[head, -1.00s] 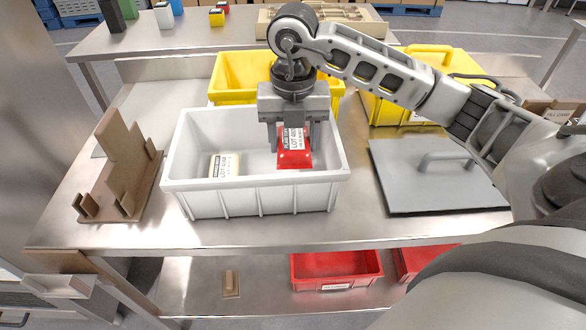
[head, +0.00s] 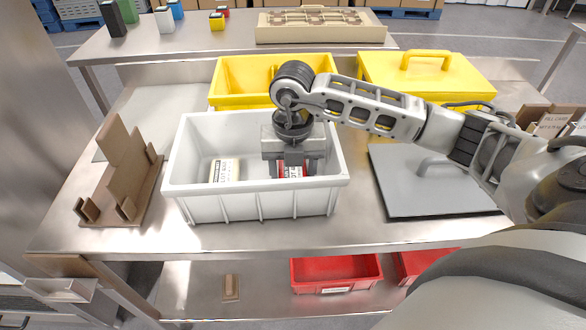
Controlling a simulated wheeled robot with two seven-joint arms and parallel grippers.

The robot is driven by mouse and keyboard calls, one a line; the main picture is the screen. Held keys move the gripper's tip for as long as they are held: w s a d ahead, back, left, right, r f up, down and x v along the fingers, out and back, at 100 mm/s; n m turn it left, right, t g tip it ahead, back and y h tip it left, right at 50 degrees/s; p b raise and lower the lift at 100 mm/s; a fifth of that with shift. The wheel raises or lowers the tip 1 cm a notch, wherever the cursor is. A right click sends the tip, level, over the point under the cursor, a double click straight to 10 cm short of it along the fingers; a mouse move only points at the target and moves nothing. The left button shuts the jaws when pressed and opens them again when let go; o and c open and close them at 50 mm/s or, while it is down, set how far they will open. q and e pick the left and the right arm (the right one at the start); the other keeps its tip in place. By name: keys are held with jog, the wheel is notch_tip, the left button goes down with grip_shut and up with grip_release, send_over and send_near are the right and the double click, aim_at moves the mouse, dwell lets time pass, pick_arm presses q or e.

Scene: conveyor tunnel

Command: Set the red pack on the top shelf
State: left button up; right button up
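The red pack (head: 292,170) with a white label is in the right part of the white bin (head: 255,200). Only part of it shows, below my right gripper and behind the bin's front rim. My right gripper (head: 291,170) reaches down into the bin from above, with one finger on each side of the pack. Whether the fingers press on the pack is too small to tell. My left gripper is not in view. No shelf clearly marked as the top one can be made out.
A cream pack (head: 225,171) lies in the bin's left part. A brown stand (head: 122,180) is left, a grey lid (head: 425,185) right, and yellow bins (head: 235,75) behind. Red bins (head: 335,270) sit on the lower shelf (head: 255,295). A back table (head: 180,40) holds small boxes.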

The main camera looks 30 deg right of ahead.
jog(key=shift+o, duration=1.1)
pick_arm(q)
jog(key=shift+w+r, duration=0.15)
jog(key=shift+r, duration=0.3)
pick_arm(e)
jog(key=shift+r, duration=0.2)
